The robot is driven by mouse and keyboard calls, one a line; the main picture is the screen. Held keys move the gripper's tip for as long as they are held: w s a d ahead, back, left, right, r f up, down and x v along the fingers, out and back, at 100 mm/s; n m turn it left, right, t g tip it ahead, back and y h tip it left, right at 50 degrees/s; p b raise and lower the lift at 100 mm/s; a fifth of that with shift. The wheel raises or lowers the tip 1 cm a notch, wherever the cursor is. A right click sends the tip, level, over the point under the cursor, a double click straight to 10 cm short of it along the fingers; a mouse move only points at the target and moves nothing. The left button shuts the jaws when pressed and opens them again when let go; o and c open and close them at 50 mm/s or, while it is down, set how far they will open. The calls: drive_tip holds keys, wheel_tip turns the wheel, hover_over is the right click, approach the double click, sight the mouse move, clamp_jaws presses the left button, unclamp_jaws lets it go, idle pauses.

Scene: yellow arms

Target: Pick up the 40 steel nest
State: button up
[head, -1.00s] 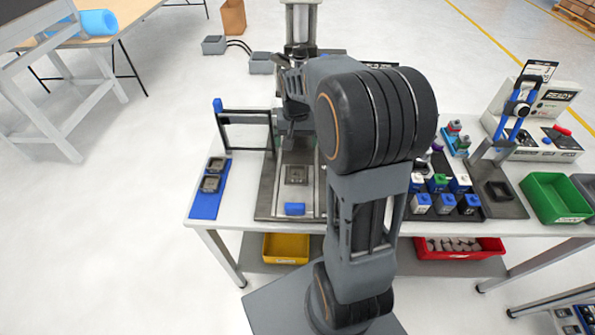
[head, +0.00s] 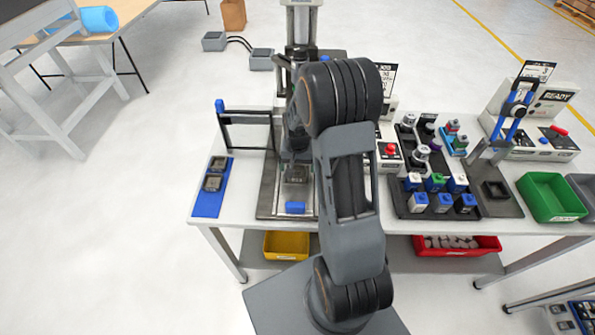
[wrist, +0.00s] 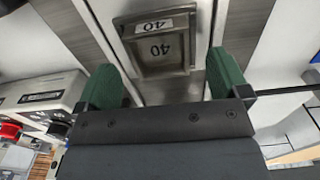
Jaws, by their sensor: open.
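The 40 steel nest (wrist: 160,48) is a square metal block with a recessed centre and the number 40 on a white label and in the recess. It sits on the grey plate of the press-like station (head: 268,200). My gripper (wrist: 160,68) is open, with one green finger on each side of the nest in the wrist view. I cannot tell whether the fingers touch it. In the head view the nest (head: 296,175) is partly hidden below my gripper (head: 296,158).
A blue block (head: 295,208) sits on the plate's front. A dark frame (head: 247,118) stands left of the station. A black tray (head: 437,206) with several blocks is at the right.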

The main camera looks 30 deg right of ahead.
drive_tip(key=shift+f, duration=1.1)
drive_tip(key=shift+c, duration=0.2)
drive_tip(key=c, duration=1.2)
drive_tip(key=shift+r, duration=0.1)
